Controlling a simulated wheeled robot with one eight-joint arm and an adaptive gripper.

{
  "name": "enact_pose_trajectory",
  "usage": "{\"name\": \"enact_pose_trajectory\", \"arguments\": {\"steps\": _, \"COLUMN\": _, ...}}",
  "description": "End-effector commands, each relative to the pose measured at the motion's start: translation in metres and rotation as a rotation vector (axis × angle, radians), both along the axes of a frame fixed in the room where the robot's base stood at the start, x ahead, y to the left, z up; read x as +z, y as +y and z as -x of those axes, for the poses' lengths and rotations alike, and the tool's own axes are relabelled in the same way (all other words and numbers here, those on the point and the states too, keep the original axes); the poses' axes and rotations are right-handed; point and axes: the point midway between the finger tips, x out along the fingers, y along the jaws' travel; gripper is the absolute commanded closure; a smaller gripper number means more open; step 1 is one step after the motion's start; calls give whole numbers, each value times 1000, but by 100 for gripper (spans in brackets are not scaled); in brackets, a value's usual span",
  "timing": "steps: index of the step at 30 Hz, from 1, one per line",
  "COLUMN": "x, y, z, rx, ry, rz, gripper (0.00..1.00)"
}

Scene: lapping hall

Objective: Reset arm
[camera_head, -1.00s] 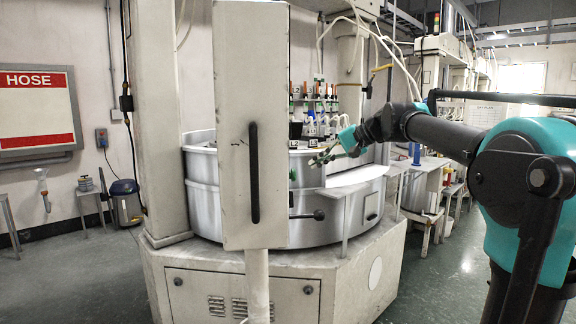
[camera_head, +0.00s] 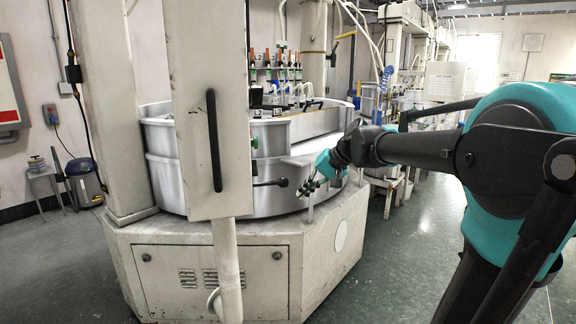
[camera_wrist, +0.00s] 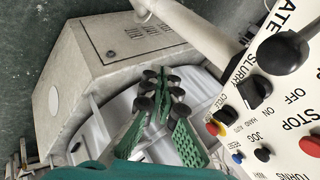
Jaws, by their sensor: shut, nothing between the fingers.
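My gripper (camera_head: 308,187) is at the end of my teal and black arm, in front of the right side of the silver round tub (camera_head: 285,143). It points down and to the left in the head view. In the wrist view the green fingers of my gripper (camera_wrist: 160,100) with black pads are shut and hold nothing. They show against the pale machine base and the tub side. I cannot tell the exact gap to the tub.
The lapping machine's base (camera_head: 210,270) fills the centre, with a tall white panel post (camera_head: 210,120) in front. A control panel (camera_wrist: 280,120) with knobs and buttons is close on the wrist view's right. Open green floor (camera_head: 400,260) lies right of the base.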

Motion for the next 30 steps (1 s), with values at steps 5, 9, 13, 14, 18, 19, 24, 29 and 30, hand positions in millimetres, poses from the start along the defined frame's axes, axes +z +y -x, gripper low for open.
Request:
{"name": "enact_pose_trajectory", "arguments": {"steps": 5, "x": -101, "y": -51, "z": 57, "rx": -9, "ry": -27, "rz": 205, "gripper": 100}}
{"name": "enact_pose_trajectory", "arguments": {"steps": 9, "x": -171, "y": -93, "z": 110, "rx": -11, "ry": -45, "rz": 368, "gripper": 100}}
{"name": "enact_pose_trajectory", "arguments": {"steps": 13, "x": -222, "y": -127, "z": 158, "rx": -10, "ry": -56, "rz": 503, "gripper": 100}}
{"name": "enact_pose_trajectory", "arguments": {"steps": 14, "x": -231, "y": -133, "z": 168, "rx": -10, "ry": -57, "rz": 529, "gripper": 100}}
{"name": "enact_pose_trajectory", "arguments": {"steps": 18, "x": -259, "y": -155, "z": 202, "rx": -9, "ry": -64, "rz": 618, "gripper": 100}}
{"name": "enact_pose_trajectory", "arguments": {"steps": 19, "x": -263, "y": -158, "z": 206, "rx": -8, "ry": -64, "rz": 630, "gripper": 100}}
{"name": "enact_pose_trajectory", "arguments": {"steps": 24, "x": -270, "y": -165, "z": 215, "rx": -7, "ry": -66, "rz": 657, "gripper": 100}}
{"name": "enact_pose_trajectory", "arguments": {"steps": 29, "x": -270, "y": -164, "z": 215, "rx": -7, "ry": -66, "rz": 656, "gripper": 100}}
{"name": "enact_pose_trajectory", "arguments": {"steps": 30, "x": -270, "y": -164, "z": 215, "rx": -7, "ry": -66, "rz": 656, "gripper": 100}}
